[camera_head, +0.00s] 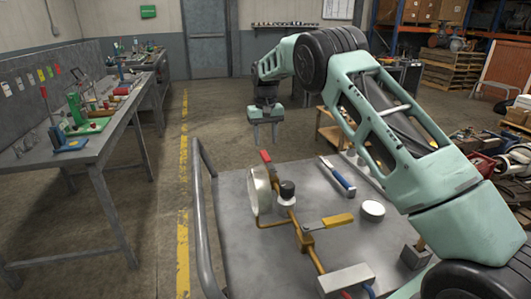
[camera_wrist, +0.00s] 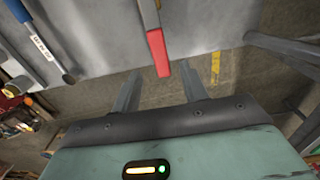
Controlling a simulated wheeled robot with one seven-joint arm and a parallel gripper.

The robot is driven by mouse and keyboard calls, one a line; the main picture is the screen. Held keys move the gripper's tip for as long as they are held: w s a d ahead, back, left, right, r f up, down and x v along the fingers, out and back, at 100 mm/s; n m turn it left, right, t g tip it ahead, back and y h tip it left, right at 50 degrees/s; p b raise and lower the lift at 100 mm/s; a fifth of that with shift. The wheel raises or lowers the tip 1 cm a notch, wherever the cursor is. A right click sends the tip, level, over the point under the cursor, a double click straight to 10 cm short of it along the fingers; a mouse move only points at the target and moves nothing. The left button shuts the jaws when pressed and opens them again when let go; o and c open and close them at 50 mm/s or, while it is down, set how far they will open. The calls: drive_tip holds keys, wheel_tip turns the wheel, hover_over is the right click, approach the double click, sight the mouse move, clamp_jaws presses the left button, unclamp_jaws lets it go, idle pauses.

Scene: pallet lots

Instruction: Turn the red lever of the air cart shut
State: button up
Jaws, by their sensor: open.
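The red lever (camera_head: 265,157) stands on the brass pipework at the far end of the air cart (camera_head: 235,240), its red grip tilted up. My gripper (camera_head: 266,144) hangs open and empty just above and beyond the lever. In the wrist view the red lever (camera_wrist: 157,50) points down between the two open fingertips (camera_wrist: 161,74), with a gap on each side. I cannot tell from this whether its tip is at finger depth. The lever's pivot is partly hidden behind the round gauge (camera_head: 259,190).
A yellow-handled valve (camera_head: 337,220), a black knob (camera_head: 287,190), a blue-handled tool (camera_head: 338,176) and a white round lid (camera_head: 373,209) are on the cart. A rail (camera_head: 203,220) runs along its left edge. A workbench (camera_head: 75,150) stands left; floor between is clear.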

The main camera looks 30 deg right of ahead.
sight(265, 155)
wheel_tip(265, 155, down, 6)
drive_tip(key=shift+r, duration=0.1)
clamp_jaws()
